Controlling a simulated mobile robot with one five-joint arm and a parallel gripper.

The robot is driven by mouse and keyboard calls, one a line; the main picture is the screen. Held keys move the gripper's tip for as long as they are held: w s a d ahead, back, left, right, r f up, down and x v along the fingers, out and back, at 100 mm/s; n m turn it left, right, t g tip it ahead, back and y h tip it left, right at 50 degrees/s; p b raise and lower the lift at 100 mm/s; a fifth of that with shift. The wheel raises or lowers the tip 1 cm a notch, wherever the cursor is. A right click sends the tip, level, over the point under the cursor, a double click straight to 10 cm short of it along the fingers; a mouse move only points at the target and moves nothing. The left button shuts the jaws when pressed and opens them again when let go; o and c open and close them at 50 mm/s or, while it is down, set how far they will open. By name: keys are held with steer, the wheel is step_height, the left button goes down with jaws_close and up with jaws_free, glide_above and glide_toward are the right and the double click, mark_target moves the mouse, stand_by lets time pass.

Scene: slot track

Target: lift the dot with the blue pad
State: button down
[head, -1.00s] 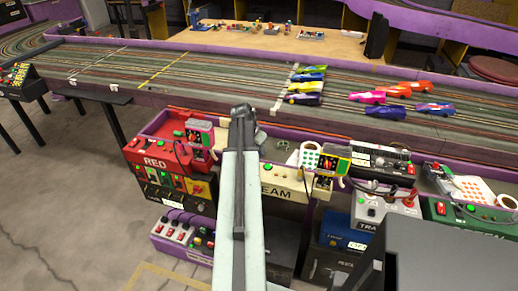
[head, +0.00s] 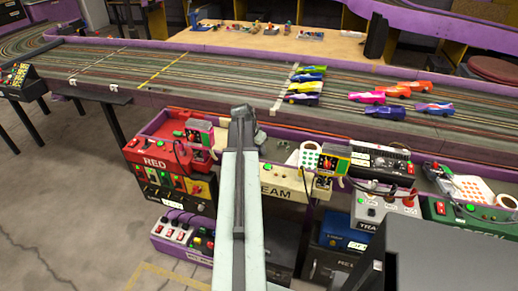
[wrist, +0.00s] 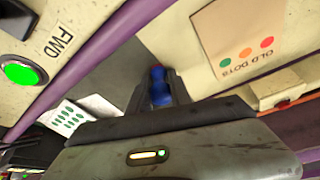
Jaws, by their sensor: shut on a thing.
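My gripper (wrist: 158,98) is shut on a blue piece, which appears to be the blue pad (wrist: 161,90). A small reddish patch shows at its far end; I cannot tell whether this is a dot on the pad or something behind it. A pale card marked "OLD DOTS" (wrist: 240,38) lies to the right in the wrist view, with a red, an orange and a green dot on it. In the head view my gripper (head: 243,113) is over the cream console, and the pad is hidden behind my arm.
A green button (wrist: 22,73) marked FWD sits on a cream panel at left in the wrist view. A sheet of green dots (wrist: 70,118) lies below it. The red console (head: 160,150) stands left of my arm. Toy cars (head: 305,85) stand on the track beyond.

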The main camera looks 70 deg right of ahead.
steer(key=shift+r+p, duration=3.45)
steer(key=shift+p, duration=0.05)
